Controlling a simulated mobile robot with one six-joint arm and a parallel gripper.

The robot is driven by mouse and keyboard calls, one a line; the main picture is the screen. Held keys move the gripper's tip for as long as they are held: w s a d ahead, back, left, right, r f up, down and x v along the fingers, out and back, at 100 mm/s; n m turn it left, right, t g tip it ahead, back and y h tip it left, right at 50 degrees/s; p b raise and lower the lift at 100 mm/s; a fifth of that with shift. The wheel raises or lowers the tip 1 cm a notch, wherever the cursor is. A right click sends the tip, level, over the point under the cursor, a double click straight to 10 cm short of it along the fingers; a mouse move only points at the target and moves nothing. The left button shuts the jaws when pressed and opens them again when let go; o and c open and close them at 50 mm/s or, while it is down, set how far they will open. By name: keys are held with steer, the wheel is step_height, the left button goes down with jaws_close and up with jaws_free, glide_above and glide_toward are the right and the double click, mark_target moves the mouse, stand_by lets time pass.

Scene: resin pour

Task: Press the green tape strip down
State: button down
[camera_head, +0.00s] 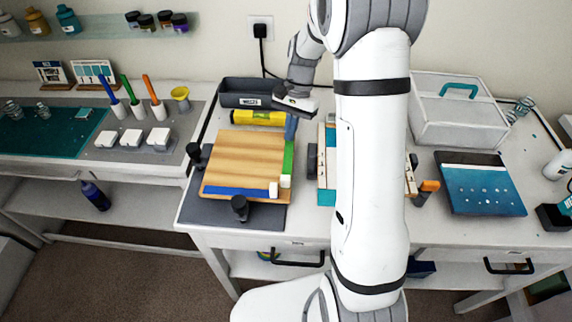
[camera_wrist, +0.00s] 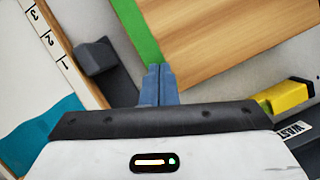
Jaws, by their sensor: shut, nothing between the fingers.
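The green tape strip (camera_head: 288,160) runs along the right edge of the wooden board (camera_head: 245,160). In the wrist view the green strip (camera_wrist: 138,28) runs along the edge of the board (camera_wrist: 215,35) down to my fingertips. My gripper (camera_head: 290,137) has its blue fingers closed together, pointing down at the far end of the strip. In the wrist view the closed fingertips (camera_wrist: 158,68) overlap the strip's end. I cannot tell whether they touch it. The fingers hide the strip's far end.
A blue strip (camera_head: 235,191) lies along the board's front edge, with small cream blocks near the front right corner. A yellow level (camera_head: 258,118) and a dark bin (camera_head: 247,92) stand behind the board. Black clamps (camera_head: 240,208) stand around it. A numbered frame (camera_wrist: 45,50) is close beside my gripper.

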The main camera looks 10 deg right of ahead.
mark_target(286, 168)
steer(key=shift+f, duration=0.25)
stand_by(0.3)
steer(key=shift+s+a+f+b, duration=0.1)
steer(key=shift+s+a+b, duration=0.1)
steer(key=shift+s, duration=0.4)
steer(key=shift+s+a+f+b, duration=0.1)
steer(key=shift+s+a+b, duration=0.05)
steer(key=shift+s, duration=0.5)
steer(key=shift+s+a+r, duration=0.1)
steer(key=shift+s+a, duration=0.05)
steer(key=shift+s, duration=0.35)
steer(key=shift+s+a, duration=0.15)
steer(key=shift+s, duration=0.3)
steer(key=shift+s+a+r, duration=0.1)
steer(key=shift+s+a, duration=0.1)
steer(key=shift+s, duration=0.25)
steer(key=shift+s+a+r, duration=0.1)
steer(key=shift+s+a, duration=0.05)
steer(key=shift+s, duration=0.3)
steer(key=shift+s+a+f, duration=0.1)
steer(key=shift+s+a, duration=0.05)
steer(key=shift+s, duration=0.35)
steer(key=shift+s+a+f, duration=0.1)
steer(key=shift+s+a, duration=0.05)
steer(key=shift+s, duration=0.3)
